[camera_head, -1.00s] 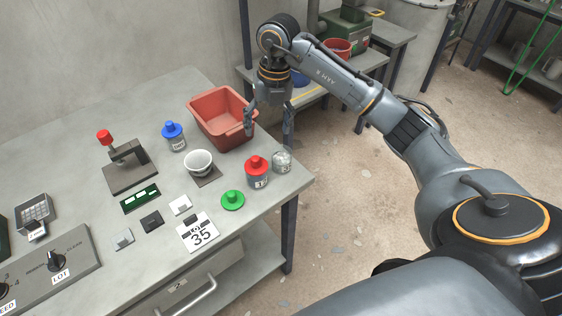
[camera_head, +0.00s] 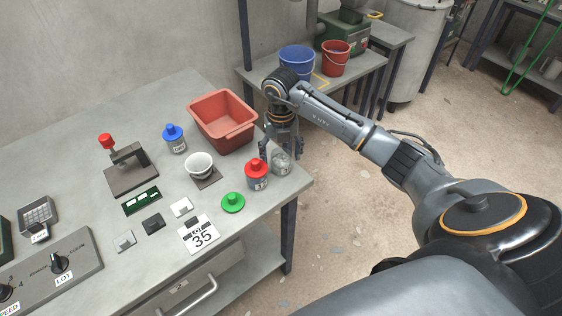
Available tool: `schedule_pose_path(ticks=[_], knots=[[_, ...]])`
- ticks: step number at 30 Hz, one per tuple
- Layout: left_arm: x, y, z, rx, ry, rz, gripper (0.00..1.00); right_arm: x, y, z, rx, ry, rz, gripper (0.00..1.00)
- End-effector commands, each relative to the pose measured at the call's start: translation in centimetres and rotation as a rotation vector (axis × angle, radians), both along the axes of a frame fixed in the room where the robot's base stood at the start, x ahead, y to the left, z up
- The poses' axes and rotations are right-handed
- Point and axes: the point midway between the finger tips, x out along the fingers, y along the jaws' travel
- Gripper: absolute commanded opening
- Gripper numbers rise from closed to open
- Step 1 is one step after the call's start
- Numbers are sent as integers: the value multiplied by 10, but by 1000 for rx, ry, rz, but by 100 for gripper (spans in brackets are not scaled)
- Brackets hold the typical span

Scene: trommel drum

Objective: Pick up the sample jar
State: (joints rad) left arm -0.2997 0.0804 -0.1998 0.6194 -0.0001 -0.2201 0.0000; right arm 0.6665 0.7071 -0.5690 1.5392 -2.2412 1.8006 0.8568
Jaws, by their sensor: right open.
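A clear glass jar (camera_head: 280,163) with greyish contents and no lid stands near the table's right corner. A jar with a red lid (camera_head: 256,174) stands just left of it, and a jar with a blue lid (camera_head: 174,139) stands farther back. A loose green lid (camera_head: 232,202) lies in front. No label tells me which is the sample jar. My right gripper (camera_head: 281,153) points down at the clear jar, open, with one finger to each side of it in the picture. I cannot tell whether the fingers are around the jar or just behind it. My left gripper is out of view.
The red-lidded jar is very close to the gripper's left finger. A red bin (camera_head: 222,122) stands behind, and a white bowl (camera_head: 199,166) and a press with a red knob (camera_head: 128,168) are farther left. The table's right edge is close by.

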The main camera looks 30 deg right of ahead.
Motion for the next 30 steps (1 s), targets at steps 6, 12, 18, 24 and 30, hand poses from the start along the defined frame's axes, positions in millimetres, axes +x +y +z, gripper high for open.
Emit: schedule_pose_path(ticks=[6, 12, 18, 24, 30], knots=[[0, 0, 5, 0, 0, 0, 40, 0, 0, -20, 2, -1, 0, 74], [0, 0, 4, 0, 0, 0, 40, 0, 0, -22, 0, -1, 1, 74], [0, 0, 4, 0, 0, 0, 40, 0, 0, -21, 0, -1, 1, 35], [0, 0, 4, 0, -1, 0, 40, 0, 0, -21, 0, -1, 1, 6], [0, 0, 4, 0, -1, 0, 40, 0, 0, -20, 0, -2, 1, 6]])
